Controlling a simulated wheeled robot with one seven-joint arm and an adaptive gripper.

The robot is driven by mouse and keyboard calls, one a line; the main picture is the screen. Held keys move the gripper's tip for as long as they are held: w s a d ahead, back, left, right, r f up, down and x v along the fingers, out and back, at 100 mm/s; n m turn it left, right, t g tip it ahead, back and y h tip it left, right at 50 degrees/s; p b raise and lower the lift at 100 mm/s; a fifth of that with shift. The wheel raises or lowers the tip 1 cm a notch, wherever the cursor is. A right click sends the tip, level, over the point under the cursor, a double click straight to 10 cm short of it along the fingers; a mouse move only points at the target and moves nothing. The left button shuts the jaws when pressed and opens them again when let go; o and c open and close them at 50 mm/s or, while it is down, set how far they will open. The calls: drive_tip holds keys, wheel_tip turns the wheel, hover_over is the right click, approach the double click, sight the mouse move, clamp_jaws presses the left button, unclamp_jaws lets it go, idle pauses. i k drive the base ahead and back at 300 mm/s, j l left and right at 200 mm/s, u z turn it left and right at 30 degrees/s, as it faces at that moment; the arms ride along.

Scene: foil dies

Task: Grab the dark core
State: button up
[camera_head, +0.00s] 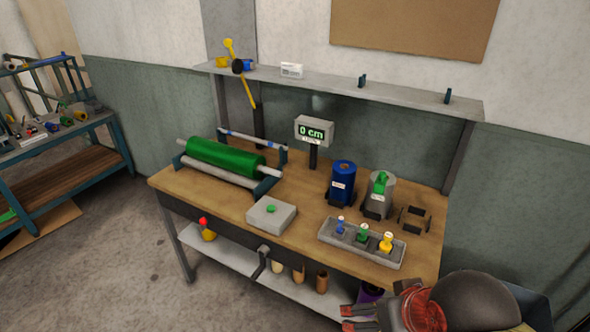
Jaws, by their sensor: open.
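Cardboard-like cores stand upright on the lower shelf (225,257) of the workbench. The dark brown core (322,281) is the rightmost of them. A tan core (299,273) and a pale core (278,266) stand to its left. My gripper (348,318) is at the bottom right of the view, just right of and in front of the dark core in the picture. Its red-tipped fingers are apart, point left and hold nothing. Its depth relative to the core is hard to tell.
The bench top (310,207) overhangs the shelf. A purple object (369,293) lies behind my gripper. A green roll (225,158) and a stamp tray (345,248) are on top. Floor in front is clear.

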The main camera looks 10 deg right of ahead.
sight(322, 274)
drive_tip(key=i+j+z, duration=0.1)
drive_tip(key=j+z, duration=0.25)
drive_tip(key=i+j+z, duration=0.1)
drive_tip(key=j+z, duration=0.6)
drive_tip(key=l, duration=0.1)
